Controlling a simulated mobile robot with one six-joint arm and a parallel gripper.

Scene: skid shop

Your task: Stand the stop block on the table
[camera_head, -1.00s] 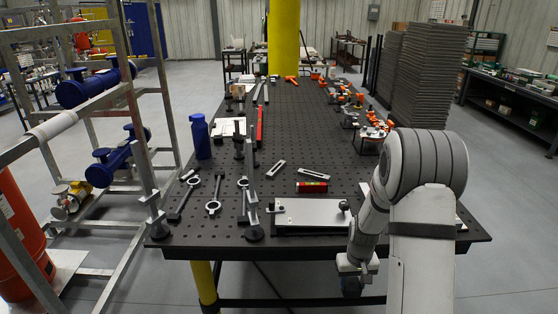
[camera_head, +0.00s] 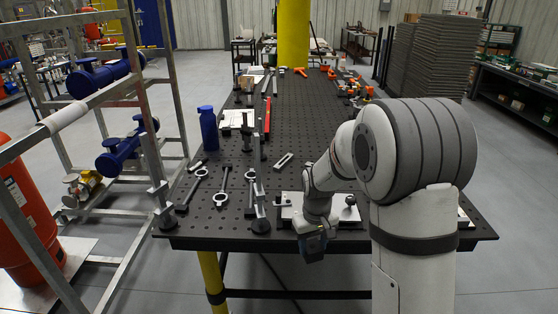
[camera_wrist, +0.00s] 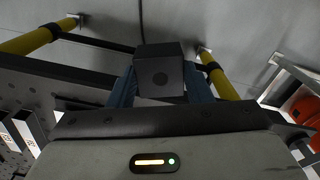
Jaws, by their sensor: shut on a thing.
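My gripper (camera_head: 313,250) hangs just in front of the near edge of the table in the head view, shut on the block. The block is hard to make out in the head view. The table (camera_head: 300,130) is a long black perforated top on yellow legs. In the wrist view, the grey floor lies behind the block.
A grey plate (camera_head: 292,214) lies at the table's near edge behind my gripper. Upright clamps (camera_head: 261,222), ringed tools (camera_head: 221,198) and a blue bottle (camera_head: 208,129) stand or lie on the left. A pipe rack (camera_head: 152,150) borders the table's left. Mid-table has clear room.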

